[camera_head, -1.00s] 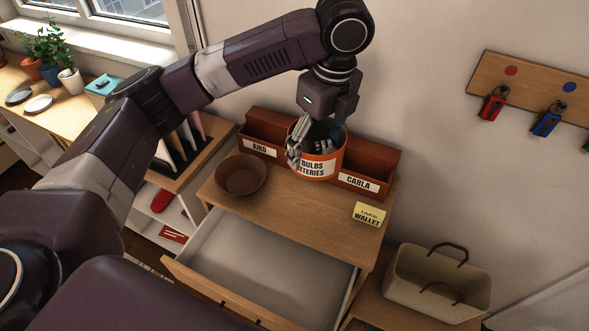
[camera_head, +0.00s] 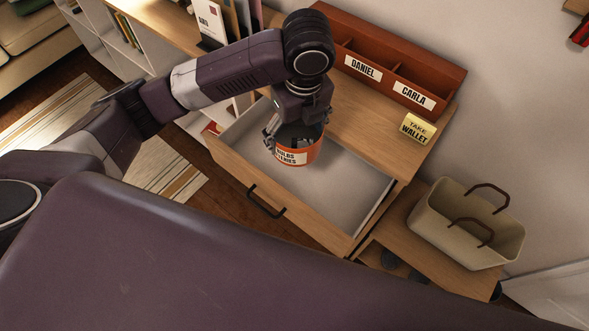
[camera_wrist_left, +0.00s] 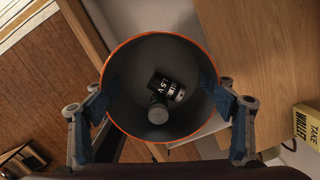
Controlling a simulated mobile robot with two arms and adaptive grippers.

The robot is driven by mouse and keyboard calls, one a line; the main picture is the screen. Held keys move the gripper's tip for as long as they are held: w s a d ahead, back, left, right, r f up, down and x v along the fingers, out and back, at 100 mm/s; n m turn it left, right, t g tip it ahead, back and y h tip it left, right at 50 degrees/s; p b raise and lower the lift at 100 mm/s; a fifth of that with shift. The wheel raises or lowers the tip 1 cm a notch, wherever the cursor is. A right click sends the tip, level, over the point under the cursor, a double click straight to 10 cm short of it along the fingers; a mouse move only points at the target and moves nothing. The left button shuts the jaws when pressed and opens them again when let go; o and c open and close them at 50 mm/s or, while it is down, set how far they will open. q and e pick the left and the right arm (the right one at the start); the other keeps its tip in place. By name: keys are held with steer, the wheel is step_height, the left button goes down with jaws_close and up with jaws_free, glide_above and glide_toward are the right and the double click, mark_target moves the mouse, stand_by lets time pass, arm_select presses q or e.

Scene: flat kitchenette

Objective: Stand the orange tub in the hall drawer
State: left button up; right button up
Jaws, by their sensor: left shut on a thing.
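The orange tub (camera_head: 297,155), with a white label reading partly "BULBS" and "TTERIES", is upright over the left part of the open hall drawer (camera_head: 345,185). My left gripper (camera_head: 293,137) is shut on the tub, with fingers on opposite sides of its wall. In the left wrist view I look down into the tub (camera_wrist_left: 130,110), with blue finger pads (camera_wrist_left: 160,97) at its left and right. A dark battery marked "1.5V" and a greyish round item lie inside. I cannot tell whether the tub's base touches the drawer floor. My right gripper is not in view.
The drawer's visible floor right of the tub is clear. A red-brown organiser (camera_head: 345,35) labelled "DANIEL" and "CARLA" and a yellow "TAKE WALLET" note (camera_head: 418,128) stand on the cabinet top. A beige basket (camera_head: 465,225) stands to the right.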

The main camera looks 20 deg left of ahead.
arm_select(q)
step_height(320, 180, down, 12)
steer(key=shift+f, duration=2.2)
steer(key=o, duration=1.1)
steer(key=shift+f, duration=0.15)
steer(key=r, duration=0.8)
steer(key=s+d+r, duration=0.1)
steer(key=r, duration=0.3)
steer(key=shift+r, duration=0.15)
